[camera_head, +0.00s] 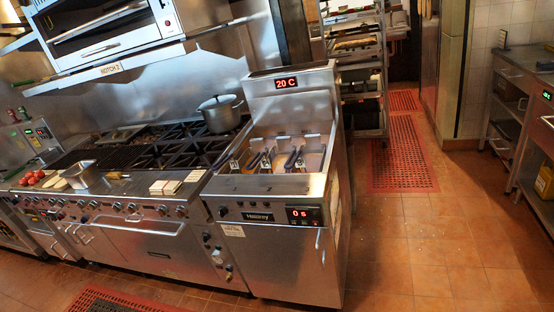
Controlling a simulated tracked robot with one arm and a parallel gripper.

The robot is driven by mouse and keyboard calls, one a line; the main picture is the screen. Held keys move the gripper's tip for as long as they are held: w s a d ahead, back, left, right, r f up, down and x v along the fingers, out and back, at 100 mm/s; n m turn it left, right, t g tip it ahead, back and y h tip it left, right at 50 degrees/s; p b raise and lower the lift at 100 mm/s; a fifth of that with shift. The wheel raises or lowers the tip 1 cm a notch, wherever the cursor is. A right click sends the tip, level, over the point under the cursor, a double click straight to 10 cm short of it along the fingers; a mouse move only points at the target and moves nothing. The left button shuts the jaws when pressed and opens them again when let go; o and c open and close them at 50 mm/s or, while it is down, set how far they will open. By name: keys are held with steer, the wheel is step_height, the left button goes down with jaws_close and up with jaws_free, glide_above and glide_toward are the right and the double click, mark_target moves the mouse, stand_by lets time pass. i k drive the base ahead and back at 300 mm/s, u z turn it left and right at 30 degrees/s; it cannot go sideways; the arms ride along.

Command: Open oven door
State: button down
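The steel range has an oven door (143,250) on its front, below a row of knobs. A horizontal bar handle (148,228) runs along the top of this door. The door looks shut. The range stands at the left and is seen from above at a tilt. A second oven unit (110,29) with a glass front and a bar handle hangs above the range at the top left, and it looks shut too. My gripper is not in view.
A fryer (270,215) with baskets stands right of the range. A pot (222,113) sits on the burners. Tomatoes (37,178), a metal container (83,174) and bread slices (165,187) lie along the front ledge. Red mats (402,150) lie on the floor. The tiled floor is open at right.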

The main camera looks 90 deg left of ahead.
mark_target(170, 246)
steer(key=u, duration=1.15)
steer(key=i, duration=0.1)
steer(key=u, duration=2.4)
steer(key=k, duration=0.85)
steer(key=u, duration=0.05)
steer(key=i, duration=1.4)
steer(key=z, duration=0.35)
